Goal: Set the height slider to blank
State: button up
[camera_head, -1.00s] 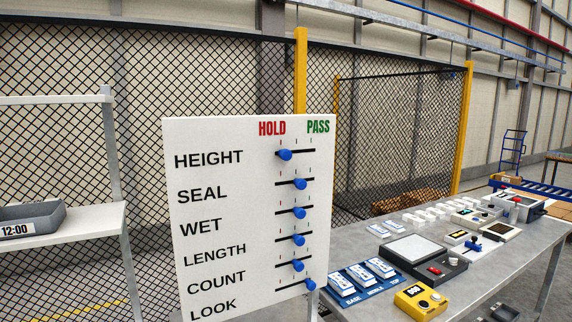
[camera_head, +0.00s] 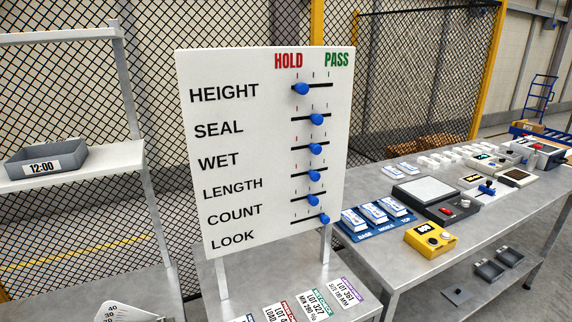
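A white board (camera_head: 235,150) stands upright in the middle of the camera view, with row labels on its left and HOLD and PASS marks at its top right. The height slider (camera_head: 301,88) is a blue knob on the top black slot, near the slot's left end under HOLD. The seal (camera_head: 316,119), wet (camera_head: 315,149) and length (camera_head: 314,175) knobs sit near the middle of their slots. The count knob (camera_head: 313,200) is also near the middle, and the look knob (camera_head: 323,219) is at the right end. My gripper is not in view.
A metal table (camera_head: 378,262) at right holds a yellow device (camera_head: 430,238), a scale (camera_head: 425,190) and blue-and-white blocks (camera_head: 375,213). A shelf (camera_head: 85,165) with a grey tray (camera_head: 45,160) is at left. Lot cards (camera_head: 312,300) lie below the board. Mesh fence stands behind.

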aim_at(301, 88)
jog(key=k, duration=0.55)
jog(key=z, duration=0.55)
jog(key=i, duration=1.65)
jog(key=u, duration=0.25)
